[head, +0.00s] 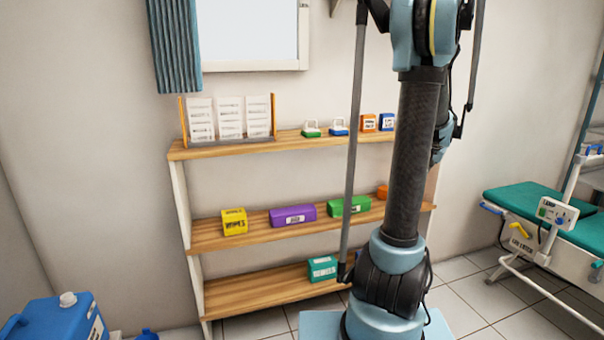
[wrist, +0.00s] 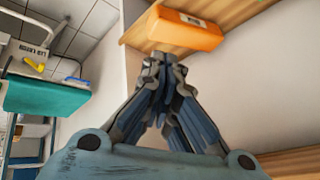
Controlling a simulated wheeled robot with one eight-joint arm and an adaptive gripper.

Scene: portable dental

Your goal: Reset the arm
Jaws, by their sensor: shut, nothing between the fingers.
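My gripper (wrist: 160,65) shows in the wrist view with its fingers drawn together, shut and empty. Its tips point toward an orange box (wrist: 186,32) on a wooden shelf. I cannot tell whether the tips touch the box. In the head view my arm stands upright in front of the right part of the shelf unit, and the gripper itself is not visible there. An orange box (head: 382,192) shows partly behind my arm on the middle shelf.
The wooden shelf unit (head: 240,290) holds a yellow box (head: 234,222), a purple box (head: 292,216), a green box (head: 349,206) and a teal box (head: 322,269). A green-padded couch (head: 525,203) stands at right. A blue jug (head: 55,322) is at lower left. Tiled floor (head: 480,300) shows between shelf and couch.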

